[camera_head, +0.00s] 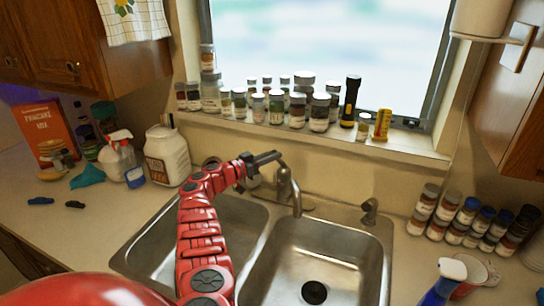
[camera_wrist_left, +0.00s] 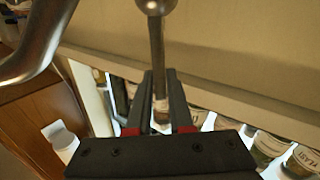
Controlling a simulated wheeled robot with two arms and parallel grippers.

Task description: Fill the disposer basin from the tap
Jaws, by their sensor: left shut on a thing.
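The double steel sink has a left basin (camera_head: 160,236), partly hidden by my red left arm, and a right basin (camera_head: 290,262) with a black drain opening (camera_head: 314,293). The metal tap (camera_head: 294,192) stands behind the basins, its spout end over the right basin; no water stream shows. My left gripper (camera_head: 266,158) is at the top of the tap. In the left wrist view, my left gripper (camera_wrist_left: 160,100) is shut on the slim tap lever (camera_wrist_left: 157,50), which passes between its fingers. My right gripper is not in view.
Several spice jars (camera_head: 276,107) and a black flashlight (camera_head: 350,102) line the window sill behind the tap. Bottles and a white jug (camera_head: 167,156) stand on the left counter. More jars (camera_head: 445,215), a cup and a blue spray bottle (camera_head: 446,282) crowd the right counter.

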